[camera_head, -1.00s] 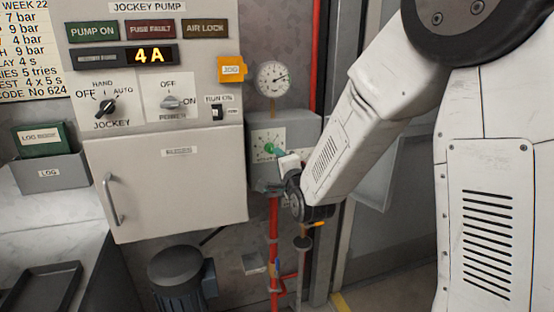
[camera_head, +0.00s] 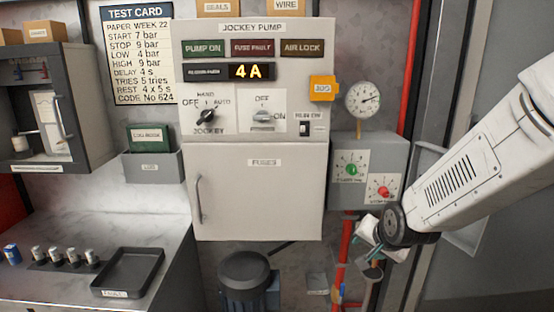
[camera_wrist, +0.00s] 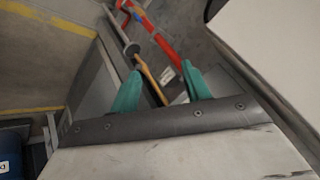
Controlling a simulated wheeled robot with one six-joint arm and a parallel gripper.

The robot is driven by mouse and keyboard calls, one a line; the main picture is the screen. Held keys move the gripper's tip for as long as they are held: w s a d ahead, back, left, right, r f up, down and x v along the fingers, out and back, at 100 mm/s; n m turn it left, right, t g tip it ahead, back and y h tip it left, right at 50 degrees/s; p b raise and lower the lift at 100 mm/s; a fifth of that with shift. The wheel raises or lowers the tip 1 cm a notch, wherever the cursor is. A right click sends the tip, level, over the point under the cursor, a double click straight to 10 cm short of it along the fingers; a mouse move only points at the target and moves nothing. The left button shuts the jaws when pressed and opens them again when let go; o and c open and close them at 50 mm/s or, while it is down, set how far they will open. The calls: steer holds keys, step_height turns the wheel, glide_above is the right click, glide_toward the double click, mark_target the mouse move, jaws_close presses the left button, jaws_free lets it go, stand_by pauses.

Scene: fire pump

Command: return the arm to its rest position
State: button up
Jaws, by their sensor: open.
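My arm comes in from the right edge of the head view, and its wrist sits low at the right, below the grey switch box (camera_head: 395,150). My gripper (camera_head: 370,262) is partly hidden by the wrist there and points downward. In the wrist view my gripper (camera_wrist: 160,88) shows two green fingertips spread apart with nothing held between them. Beyond the fingers are a red pipe (camera_wrist: 150,30) and a thin orange-brown rod, both apart from the fingers as far as I can tell.
The jockey pump panel (camera_head: 250,90) stands in the middle, its fuses door (camera_head: 262,200) shut. A round gauge (camera_head: 363,99) tops the switch box, which carries a green and a red knob. A dark tray (camera_head: 127,272) lies on the left counter. A blue-grey motor (camera_head: 245,275) stands below.

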steer(key=s+d+r+n+g, duration=0.1)
steer(key=s+r, duration=0.3)
steer(key=s, duration=0.6)
steer(key=s+d+r+n+g, duration=0.1)
steer(key=s+r+n+g, duration=0.2)
steer(key=s, duration=0.7)
steer(key=s+d+r+n+g, duration=0.1)
steer(key=s+r+n+g, duration=0.1)
steer(key=s+r, duration=0.3)
steer(key=s+n, duration=0.1)
steer(key=s, duration=0.3)
steer(key=shift+s+d+r+h, duration=0.25)
steer(key=shift+s+r+h, duration=0.05)
steer(key=shift+s+r, duration=0.1)
